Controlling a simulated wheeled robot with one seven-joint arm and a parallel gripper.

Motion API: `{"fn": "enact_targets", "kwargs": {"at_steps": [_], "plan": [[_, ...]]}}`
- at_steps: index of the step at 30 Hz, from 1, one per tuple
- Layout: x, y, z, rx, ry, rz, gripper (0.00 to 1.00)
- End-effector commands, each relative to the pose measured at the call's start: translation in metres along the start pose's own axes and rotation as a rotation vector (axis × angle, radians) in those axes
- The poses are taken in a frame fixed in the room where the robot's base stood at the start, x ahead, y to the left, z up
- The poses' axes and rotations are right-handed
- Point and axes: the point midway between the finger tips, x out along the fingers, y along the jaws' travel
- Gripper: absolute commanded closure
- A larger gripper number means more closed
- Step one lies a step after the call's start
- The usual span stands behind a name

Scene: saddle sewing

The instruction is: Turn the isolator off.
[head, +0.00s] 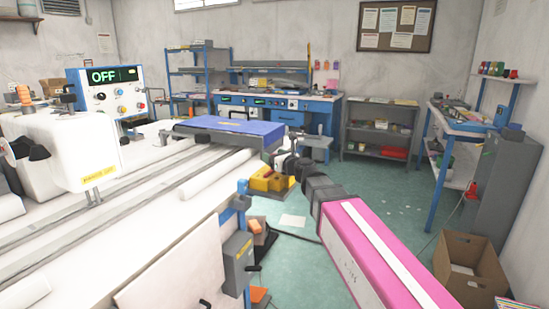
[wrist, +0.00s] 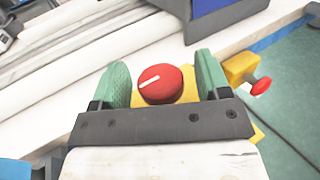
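The isolator shows in the wrist view as a round red knob (wrist: 160,85) on a yellow base. A white line on the knob runs nearly level across the picture, its right end slightly higher. My gripper (wrist: 164,78) is open, with one green finger pad on each side of the knob. A narrow gap shows between the knob and each pad. In the head view a yellow box (head: 266,184) sits at the table's right edge, by the end of my arm; the red knob cannot be made out there.
A red push button (wrist: 261,86) on a yellow mount sits right of my gripper. A blue block (head: 228,130) lies on the rails behind. A control box display (head: 103,76) at left reads OFF. A white sewing head (head: 75,150) stands below it.

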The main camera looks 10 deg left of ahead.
Motion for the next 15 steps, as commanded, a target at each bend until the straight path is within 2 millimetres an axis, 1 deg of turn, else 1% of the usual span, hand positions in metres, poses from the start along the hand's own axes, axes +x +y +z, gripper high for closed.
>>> {"fn": "enact_targets", "kwargs": {"at_steps": [5, 8, 11, 15], "plan": [[-0.004, 0.0, 0.0, 0.0, 0.0, 0.0, 0.3], [-0.013, 0.001, 0.0, 0.0, 0.0, 0.0, 0.3], [-0.026, 0.001, 0.0, 0.0, 0.0, -0.001, 0.3], [-0.051, 0.001, 0.0, 0.0, 0.0, -0.002, 0.3]]}}
